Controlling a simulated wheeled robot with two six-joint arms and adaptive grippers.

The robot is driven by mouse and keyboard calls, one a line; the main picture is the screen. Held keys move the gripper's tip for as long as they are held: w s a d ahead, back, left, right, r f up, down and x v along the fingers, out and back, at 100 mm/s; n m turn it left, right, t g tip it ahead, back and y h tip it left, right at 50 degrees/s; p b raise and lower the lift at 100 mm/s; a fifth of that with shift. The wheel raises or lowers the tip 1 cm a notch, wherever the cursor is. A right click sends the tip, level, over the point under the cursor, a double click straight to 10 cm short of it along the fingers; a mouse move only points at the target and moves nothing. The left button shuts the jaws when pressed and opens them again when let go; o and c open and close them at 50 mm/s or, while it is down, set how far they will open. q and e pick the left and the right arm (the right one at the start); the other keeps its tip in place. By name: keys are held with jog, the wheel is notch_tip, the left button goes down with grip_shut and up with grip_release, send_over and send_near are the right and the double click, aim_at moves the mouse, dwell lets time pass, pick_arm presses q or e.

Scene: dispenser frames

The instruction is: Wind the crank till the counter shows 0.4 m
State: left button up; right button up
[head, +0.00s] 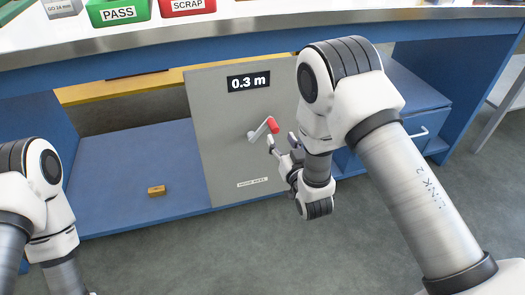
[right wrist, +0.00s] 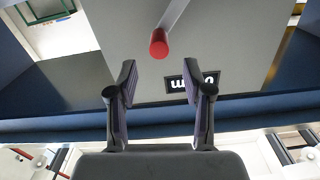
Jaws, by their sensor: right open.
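The crank (head: 262,129) is a light metal arm on a grey panel (head: 221,124), with a red handle (head: 272,124) at its upper right end. The counter (head: 248,81) above it reads 0.3 m. My right gripper (head: 281,141) is open in front of the panel, just below and right of the handle. In the right wrist view, which is upside down, the red handle (right wrist: 159,43) appears end-on, in line with the gap between the fingers and apart from both. My left arm shows at the left edge of the head view; its gripper is out of the picture.
A white label (head: 252,182) is low on the panel. A small brown block (head: 156,191) lies on the blue shelf (head: 110,165). Above, the worktop edge (head: 130,44) overhangs, with green PASS (head: 118,13) and red SCRAP (head: 187,6) bins. Open floor lies in front.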

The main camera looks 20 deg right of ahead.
aim_at(276, 130)
jog(key=shift+f, duration=0.35)
jog(key=shift+w+r, duration=0.15)
jog(key=shift+w, duration=0.05)
jog(key=w+b, duration=0.2)
jog(key=w, duration=0.5)
jog(key=shift+a, duration=0.1)
jog(key=shift+w, duration=0.15)
pick_arm(q)
notch_tip(276, 130, down, 3)
jog(key=shift+f, duration=0.15)
pick_arm(e)
grip_shut()
